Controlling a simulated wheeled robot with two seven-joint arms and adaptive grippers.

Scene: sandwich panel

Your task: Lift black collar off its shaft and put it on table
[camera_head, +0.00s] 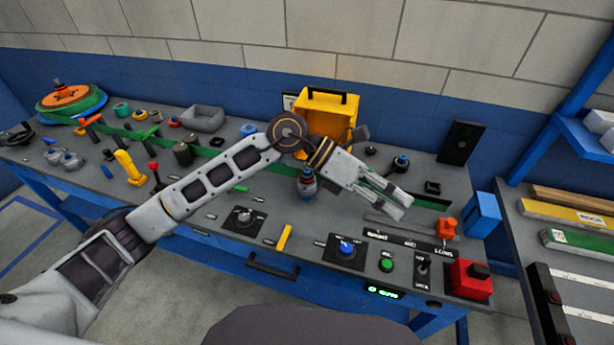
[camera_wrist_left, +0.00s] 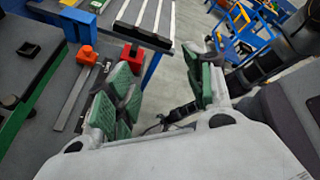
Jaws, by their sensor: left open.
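My left gripper (camera_head: 398,204) is open and empty above the right part of the table (camera_head: 215,222). Its green-padded fingers stand apart in the left wrist view (camera_wrist_left: 165,88). A dark round piece with a blue part (camera_head: 401,163) stands on the table just behind the gripper; it may be the black collar on its shaft, but I cannot tell for sure. A similar blue and grey upright piece (camera_head: 307,183) stands left of the gripper, below my wrist. My right gripper does not show.
A yellow box (camera_head: 328,112) stands at the back. Knobs and switches line the front edge. Several small parts crowd the left side.

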